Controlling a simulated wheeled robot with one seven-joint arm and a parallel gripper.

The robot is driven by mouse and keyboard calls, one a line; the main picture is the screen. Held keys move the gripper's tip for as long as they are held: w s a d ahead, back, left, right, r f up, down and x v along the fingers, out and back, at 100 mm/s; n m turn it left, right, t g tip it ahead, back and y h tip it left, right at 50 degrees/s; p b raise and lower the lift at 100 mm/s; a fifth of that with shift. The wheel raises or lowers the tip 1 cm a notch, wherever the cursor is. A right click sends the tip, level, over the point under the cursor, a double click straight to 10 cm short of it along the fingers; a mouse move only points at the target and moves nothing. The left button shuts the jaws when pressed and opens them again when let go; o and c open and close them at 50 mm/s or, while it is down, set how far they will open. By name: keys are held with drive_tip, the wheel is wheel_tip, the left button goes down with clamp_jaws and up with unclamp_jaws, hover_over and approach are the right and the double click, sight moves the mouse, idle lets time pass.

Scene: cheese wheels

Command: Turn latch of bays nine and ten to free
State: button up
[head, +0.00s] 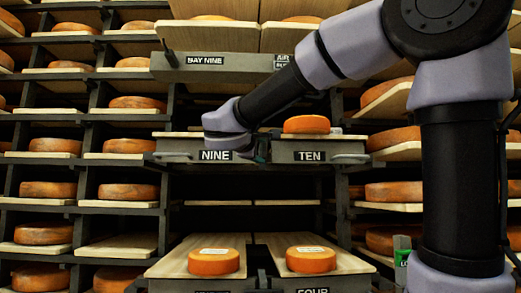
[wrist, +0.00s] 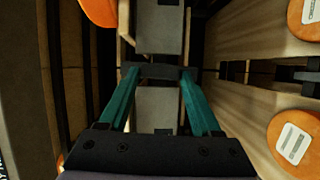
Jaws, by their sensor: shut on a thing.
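The grey front of bay nine (head: 180,146) and the grey front of bay ten (head: 340,147) sit side by side at mid-height in the head view, with black NINE and TEN labels. My gripper (head: 262,150) is at the gap between them. In the wrist view my gripper's (wrist: 159,73) teal fingers close on the ends of a dark bar, the latch (wrist: 160,71). The latch lies crosswise in that picture, between two grey panels (wrist: 158,30). In the head view my arm and fingers hide the latch, so its setting cannot be told there.
A cheese wheel (head: 306,124) stands on bay ten's board. Below, two boards jut out with labelled cheeses (head: 214,261) (head: 311,259). A grey ledge marked BAY NINE (head: 228,72) juts out above my forearm. Racks of cheese flank both sides. The space under bays nine and ten is open.

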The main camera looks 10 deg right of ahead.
drive_tip(key=shift+f+n, duration=0.1)
drive_tip(key=shift+n, duration=0.3)
drive_tip(key=o, duration=1.4)
drive_tip(key=v, duration=1.1)
drive_tip(key=shift+f, duration=0.2)
drive_tip(key=shift+d, duration=0.1)
